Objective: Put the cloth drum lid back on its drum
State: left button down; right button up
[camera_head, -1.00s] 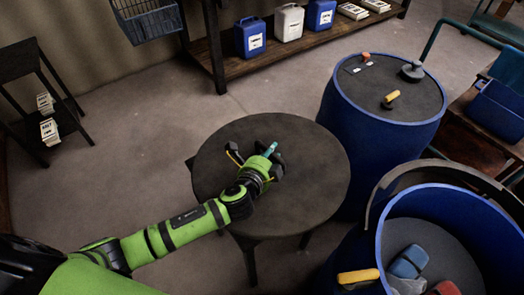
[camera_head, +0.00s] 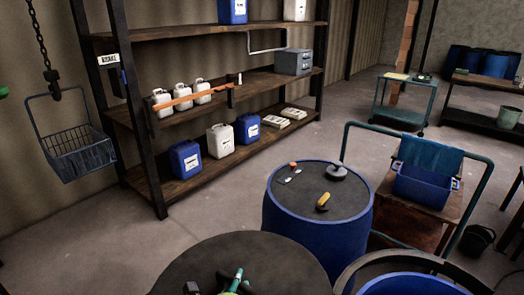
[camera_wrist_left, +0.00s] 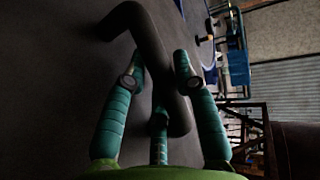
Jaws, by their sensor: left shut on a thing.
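A large dark round disc (camera_head: 250,262), which looks like the lid, lies at the bottom edge of the head view. My left gripper (camera_head: 235,283) shows there only in part, over the disc. In the left wrist view my left gripper (camera_wrist_left: 159,70) is shut on a dark bent handle (camera_wrist_left: 152,35), with a dark flat surface behind it. I cannot tell whether the disc rests on its stand or is raised. An open blue drum (camera_head: 412,286) is at the bottom right, mostly cut off; its inside is hidden now. My right gripper is not in view.
A closed blue drum (camera_head: 318,228) with small tools on top stands between disc and trolley. A dark curved band (camera_head: 400,262) rises behind the open drum. A trolley (camera_head: 415,212) with a blue crate (camera_head: 424,188) is right. Shelving (camera_head: 205,172) with canisters is behind.

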pick_arm(q)
notch_tip(320, 180, up, 12)
jog(key=p, duration=0.8)
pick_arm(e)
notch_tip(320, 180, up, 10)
pick_arm(q)
jog(key=s+f+n+y+b, duration=0.1)
jog(key=s+f+b, duration=0.3)
jog(key=s+b, duration=0.6)
jog(key=shift+s+a+f+b, duration=0.15)
jog(key=shift+s+a+b, duration=0.15)
jog(key=shift+b, duration=0.65)
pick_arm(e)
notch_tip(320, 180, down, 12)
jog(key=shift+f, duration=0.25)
